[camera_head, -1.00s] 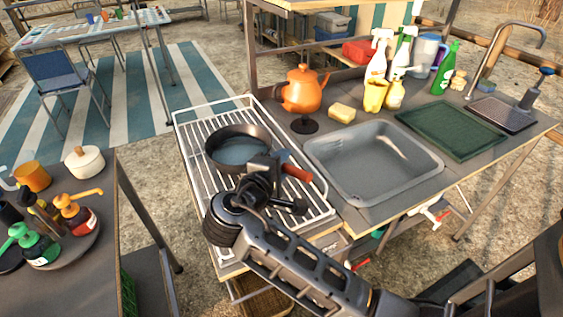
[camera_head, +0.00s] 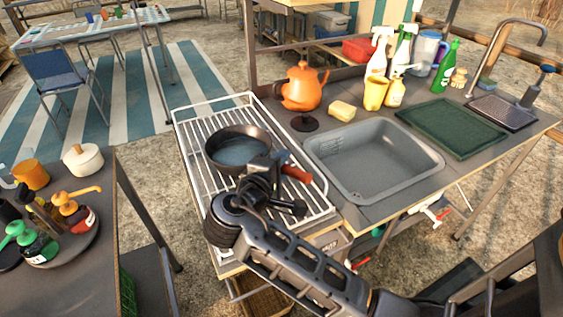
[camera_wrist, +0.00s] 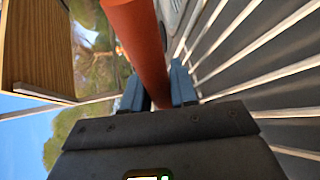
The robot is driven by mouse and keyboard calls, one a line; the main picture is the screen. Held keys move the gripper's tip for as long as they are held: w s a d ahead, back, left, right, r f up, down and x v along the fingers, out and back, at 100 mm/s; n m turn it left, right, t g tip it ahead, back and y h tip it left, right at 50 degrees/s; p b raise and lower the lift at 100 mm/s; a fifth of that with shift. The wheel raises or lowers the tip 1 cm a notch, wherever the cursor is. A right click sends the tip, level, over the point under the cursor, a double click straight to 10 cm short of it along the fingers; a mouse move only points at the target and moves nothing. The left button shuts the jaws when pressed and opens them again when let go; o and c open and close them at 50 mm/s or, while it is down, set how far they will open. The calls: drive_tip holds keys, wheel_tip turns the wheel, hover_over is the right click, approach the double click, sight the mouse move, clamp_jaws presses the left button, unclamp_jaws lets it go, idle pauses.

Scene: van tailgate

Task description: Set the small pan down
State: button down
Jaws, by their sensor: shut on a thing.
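The small pan (camera_head: 222,161) is dark and round, with a red-orange handle (camera_head: 298,174). It is level at the white wire rack (camera_head: 192,125), left of the sink. I cannot tell whether its base touches the bars or is just above them. My gripper (camera_head: 272,166) is shut on the handle, at the pan's right side. In the wrist view the handle (camera_wrist: 140,45) runs between the two blue-grey fingertips of my gripper (camera_wrist: 157,92), with the rack bars (camera_wrist: 245,72) to the right. The pan's bowl does not show clearly there.
An orange teapot (camera_head: 304,88) on a dark stand, a yellow sponge (camera_head: 342,109) and the grey sink (camera_head: 375,165) are right of the rack. Spray bottles (camera_head: 379,55) stand behind. The rack's raised wire rim surrounds its bars. Free bars show left of the pan.

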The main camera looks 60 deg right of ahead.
drive_tip(key=c, duration=0.8)
unclamp_jaws()
drive_tip(key=shift+f, duration=0.1)
drive_tip(key=shift+a, duration=0.1)
